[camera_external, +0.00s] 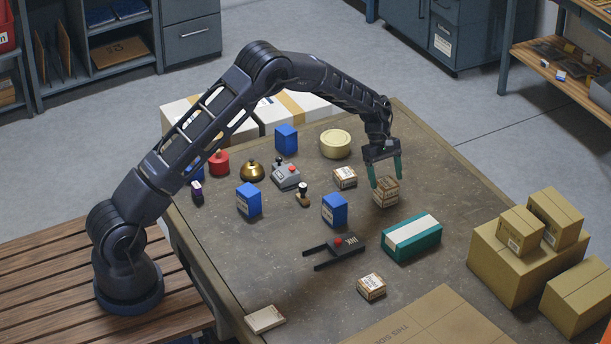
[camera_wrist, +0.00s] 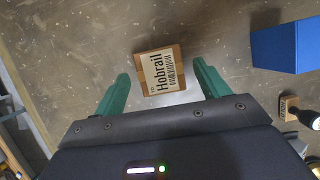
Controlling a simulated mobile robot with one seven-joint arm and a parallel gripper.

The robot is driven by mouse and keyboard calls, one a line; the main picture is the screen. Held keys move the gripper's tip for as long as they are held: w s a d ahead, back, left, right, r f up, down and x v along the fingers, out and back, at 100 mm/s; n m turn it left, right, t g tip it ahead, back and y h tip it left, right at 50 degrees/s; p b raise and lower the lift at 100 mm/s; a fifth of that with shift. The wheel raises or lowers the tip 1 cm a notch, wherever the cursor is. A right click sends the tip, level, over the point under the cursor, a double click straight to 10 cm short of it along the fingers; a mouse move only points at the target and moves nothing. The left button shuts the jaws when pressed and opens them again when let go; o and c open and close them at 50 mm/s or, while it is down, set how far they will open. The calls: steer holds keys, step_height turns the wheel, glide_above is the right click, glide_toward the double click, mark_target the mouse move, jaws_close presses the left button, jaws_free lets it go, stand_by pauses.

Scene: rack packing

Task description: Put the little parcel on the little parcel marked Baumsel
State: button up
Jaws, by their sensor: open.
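Beneath my gripper (camera_external: 385,172), in the external view, small brown parcels with white labels appear stacked, one on the other (camera_external: 386,198). The top one (camera_wrist: 160,72) reads Hobrail in the wrist view and lies between my fingertips (camera_wrist: 160,78). My gripper is open, with a green finger on each side and a gap to the parcel in the wrist view. The lower parcel's label cannot be read, and the wrist view hides it. Two similar parcels stand apart: one behind to the left (camera_external: 345,177), one near the front (camera_external: 371,287). Their names are too small to read.
A teal box (camera_external: 412,240) lies right of the stack. A blue box (camera_external: 334,209) and a stamp (camera_external: 303,194) stand to its left; a black fork-shaped device (camera_external: 335,250) lies in front. Cardboard boxes (camera_external: 510,262) fill the right edge.

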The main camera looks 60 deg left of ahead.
steer(key=v, duration=0.9)
steer(key=s+d+r+m, duration=0.2)
steer(key=s+r, duration=0.4)
steer(key=r, duration=0.2)
steer(key=s+d+r+m, duration=0.1)
steer(key=s+r+m, duration=0.1)
steer(key=s+r, duration=0.5)
steer(key=s+d+r+m+t+y, duration=0.2)
steer(key=s+d+r+m, duration=0.15)
steer(key=s+r, duration=0.9)
steer(key=s+d+r+m+t+y, duration=0.1)
steer(key=s+r+m, duration=0.15)
steer(key=s, duration=0.65)
steer(key=s+d+r+m, duration=0.1)
steer(key=s+m, duration=0.2)
steer(key=s, duration=0.6)
steer(key=s+f+m, duration=0.2)
steer(key=s, duration=0.6)
steer(key=s+f+m+t+y, duration=0.1)
steer(key=s+f+m, duration=0.1)
steer(key=s, duration=0.6)
steer(key=shift+s+f+m+t, duration=0.25)
steer(key=shift+s+m+t, duration=0.05)
steer(key=shift+m, duration=0.2)
